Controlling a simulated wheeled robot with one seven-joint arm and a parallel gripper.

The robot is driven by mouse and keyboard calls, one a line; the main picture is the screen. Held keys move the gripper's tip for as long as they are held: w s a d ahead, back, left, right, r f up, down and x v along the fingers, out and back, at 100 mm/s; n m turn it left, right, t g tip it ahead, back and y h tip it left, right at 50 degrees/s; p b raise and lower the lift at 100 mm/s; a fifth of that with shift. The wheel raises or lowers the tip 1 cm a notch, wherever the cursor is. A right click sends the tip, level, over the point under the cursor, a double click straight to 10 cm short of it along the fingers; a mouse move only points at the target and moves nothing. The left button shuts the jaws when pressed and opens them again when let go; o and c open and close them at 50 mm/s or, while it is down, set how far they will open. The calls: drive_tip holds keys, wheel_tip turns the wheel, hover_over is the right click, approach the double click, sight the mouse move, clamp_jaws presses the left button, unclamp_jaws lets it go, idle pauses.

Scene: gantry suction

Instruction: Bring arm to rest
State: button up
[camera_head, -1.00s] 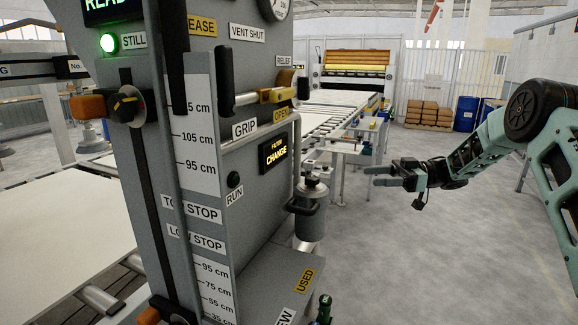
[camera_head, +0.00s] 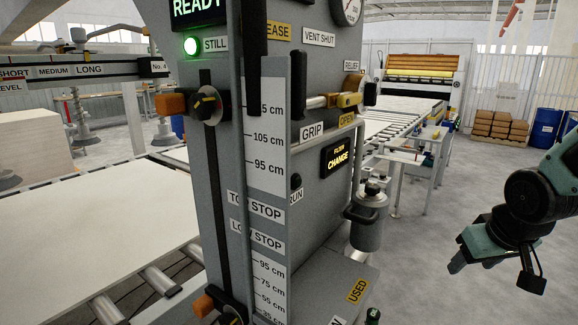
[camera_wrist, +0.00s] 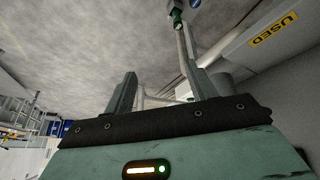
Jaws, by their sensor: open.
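My arm, with teal links and a dark round joint, is at the right edge of the head view, bent with its wrist low. My gripper (camera_head: 460,264) points down and left over open grey floor, right of the control column (camera_head: 222,150). In the wrist view my gripper (camera_wrist: 158,82) shows two separated fingers with nothing between them. It is open and empty. It touches nothing that I can see.
A grey filter canister (camera_head: 367,222) hangs on the column's right side. Below it is a box labelled USED (camera_head: 357,290), also in the wrist view (camera_wrist: 273,30). A pale board (camera_head: 90,225) lies on rollers at left. Blue drums (camera_head: 546,128) stand far back; the floor between is clear.

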drive_tip(key=s+a+f+g, duration=0.2)
drive_tip(key=s+a+g, duration=0.1)
drive_tip(key=s, duration=0.6)
drive_tip(key=s+a+r+n+g, duration=0.1)
drive_tip(key=s+a+n, duration=0.2)
drive_tip(key=s+a, duration=0.3)
drive_tip(key=s+a+r+n+g+y, duration=0.1)
drive_tip(key=s+a+n, duration=0.3)
drive_tip(key=a, duration=0.7)
drive_tip(key=shift+s+r, duration=0.3)
drive_tip(key=shift+s, duration=0.8)
drive_tip(key=shift+a, duration=0.1)
